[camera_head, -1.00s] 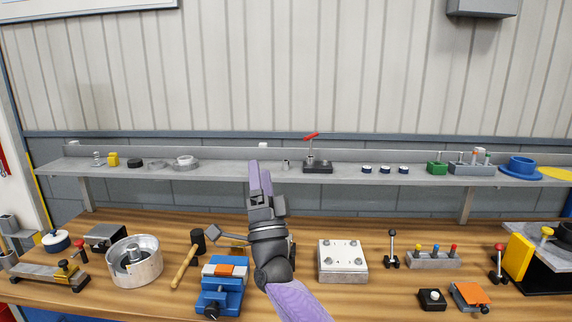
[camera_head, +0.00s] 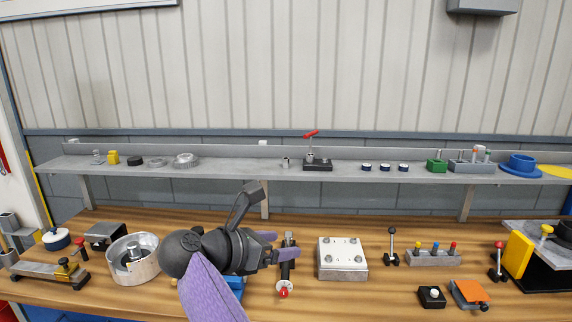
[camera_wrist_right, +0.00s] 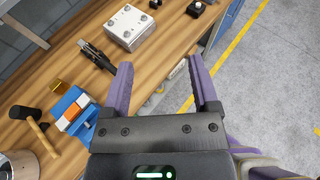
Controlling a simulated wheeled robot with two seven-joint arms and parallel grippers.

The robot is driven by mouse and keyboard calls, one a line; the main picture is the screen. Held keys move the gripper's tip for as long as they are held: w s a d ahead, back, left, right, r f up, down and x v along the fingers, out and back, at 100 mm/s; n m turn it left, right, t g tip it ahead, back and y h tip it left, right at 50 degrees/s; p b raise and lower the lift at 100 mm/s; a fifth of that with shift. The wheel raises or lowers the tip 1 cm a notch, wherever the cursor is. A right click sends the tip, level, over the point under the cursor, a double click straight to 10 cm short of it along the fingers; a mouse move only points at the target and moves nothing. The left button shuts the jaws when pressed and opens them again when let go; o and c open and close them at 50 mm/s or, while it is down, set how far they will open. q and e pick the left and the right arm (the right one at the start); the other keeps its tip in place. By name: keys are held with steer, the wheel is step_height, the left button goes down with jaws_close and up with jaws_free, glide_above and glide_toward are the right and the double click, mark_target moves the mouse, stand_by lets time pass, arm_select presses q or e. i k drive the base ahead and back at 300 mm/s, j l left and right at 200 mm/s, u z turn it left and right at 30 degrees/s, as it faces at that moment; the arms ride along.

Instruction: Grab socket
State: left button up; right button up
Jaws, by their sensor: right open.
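A small grey metal piece (camera_head: 285,162), which looks like the socket, stands on the wall shelf left of a red-handled clamp; it is too small to identify surely. My right gripper (camera_head: 276,245) is lower, over the workbench, with its fingers pointing right. The fingers overlap a dark tool with a red and white end (camera_head: 283,291); contact cannot be told. The right wrist view shows the right gripper (camera_wrist_right: 160,64) open with nothing between its fingers, and the dark tool (camera_wrist_right: 97,55) beyond the left finger. My left gripper is not in view.
A white-topped block (camera_head: 342,255) stands right of the gripper. A metal ring housing (camera_head: 146,272) stands left of my arm. The blue vise (camera_wrist_right: 72,108) is mostly hidden behind my arm in the head view. The shelf (camera_head: 235,176) has bare room around the small piece.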

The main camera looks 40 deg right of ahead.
mark_target(285, 160)
steer(key=i+l, duration=1.2)
steer(key=i, duration=0.1)
